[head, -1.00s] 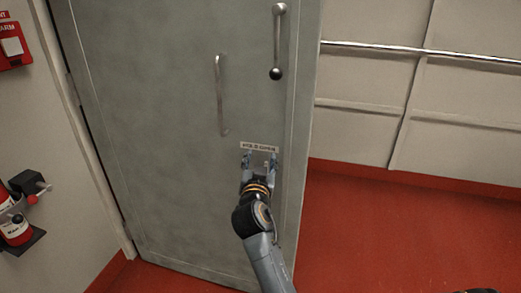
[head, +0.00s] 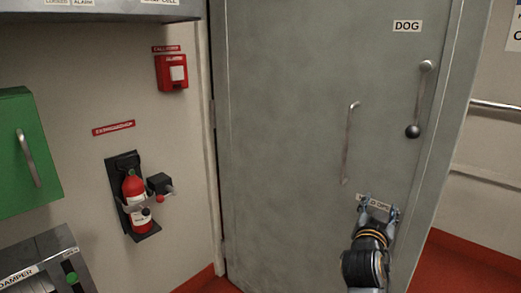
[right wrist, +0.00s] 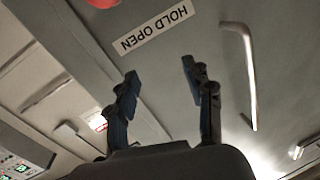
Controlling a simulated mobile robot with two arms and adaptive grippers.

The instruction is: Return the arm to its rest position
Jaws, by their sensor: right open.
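My right gripper (head: 379,204) is raised in front of the grey door (head: 290,150), just below its straight pull handle (head: 348,145). In the right wrist view the two fingers of my right gripper (right wrist: 160,75) stand apart with nothing between them. Beyond the fingers, the HOLD OPEN label (right wrist: 154,30) and the pull handle (right wrist: 246,75) show on the door. The gripper partly covers that label in the head view. I cannot tell how far the fingertips are from the door surface. My left gripper is not in view.
A dog lever (head: 421,100) with a black knob is on the door's right side. On the left wall are a red alarm box (head: 172,72), a fire extinguisher (head: 134,190), a green cabinet (head: 22,150) and a damper panel (head: 45,255). A handrail (head: 495,106) runs at right.

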